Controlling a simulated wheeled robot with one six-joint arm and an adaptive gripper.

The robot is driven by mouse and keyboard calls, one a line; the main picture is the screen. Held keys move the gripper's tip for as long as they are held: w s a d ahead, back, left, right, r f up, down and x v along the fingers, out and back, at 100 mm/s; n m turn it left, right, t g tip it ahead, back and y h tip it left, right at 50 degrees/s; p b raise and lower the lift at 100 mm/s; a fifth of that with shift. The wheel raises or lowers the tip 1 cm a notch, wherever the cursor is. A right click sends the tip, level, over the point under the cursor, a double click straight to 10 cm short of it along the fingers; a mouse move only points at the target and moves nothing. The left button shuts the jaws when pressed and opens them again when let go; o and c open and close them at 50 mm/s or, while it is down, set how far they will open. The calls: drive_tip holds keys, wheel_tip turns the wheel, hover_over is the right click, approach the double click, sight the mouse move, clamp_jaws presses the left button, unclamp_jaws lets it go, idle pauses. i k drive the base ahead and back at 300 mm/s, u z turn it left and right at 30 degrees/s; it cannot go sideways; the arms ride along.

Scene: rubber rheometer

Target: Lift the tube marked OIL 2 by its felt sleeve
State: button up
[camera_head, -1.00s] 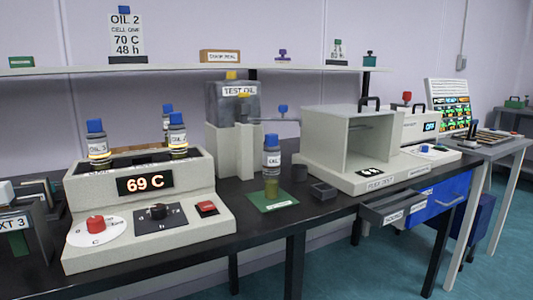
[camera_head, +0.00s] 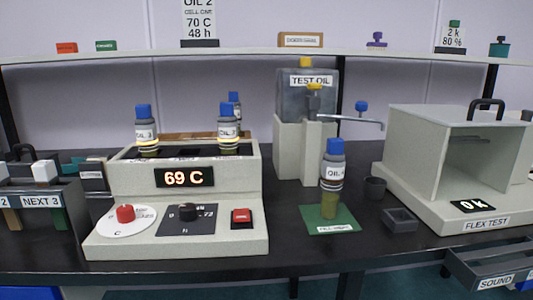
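Several blue-capped tubes are in view. A front left tube (camera_head: 147,133) and a front right tube (camera_head: 228,130) stand in the heating block (camera_head: 243,161), with a yellowish ring low on each. Another tube (camera_head: 234,102) stands behind, mostly hidden. A further tube (camera_head: 333,165) stands upright on a green mat (camera_head: 316,224), with dark grey and olive bands below its cap. The labels start with OIL, but their numbers are too small to read surely, so I cannot tell which is OIL 2. The grey bands may be the felt sleeves. My gripper is not in view.
The block's display reads 69 C, above a red knob (camera_head: 125,213). A TEST OIL tank (camera_head: 297,103) with a spout stands behind the mat. The flex test box (camera_head: 420,140) is at right, a small grey tray (camera_head: 399,219) beside it. A NEXT 3 rack (camera_head: 42,203) is at left.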

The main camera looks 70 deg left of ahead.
sight(228, 132)
drive_tip(key=i, duration=1.2)
drive_tip(key=u, duration=1.9)
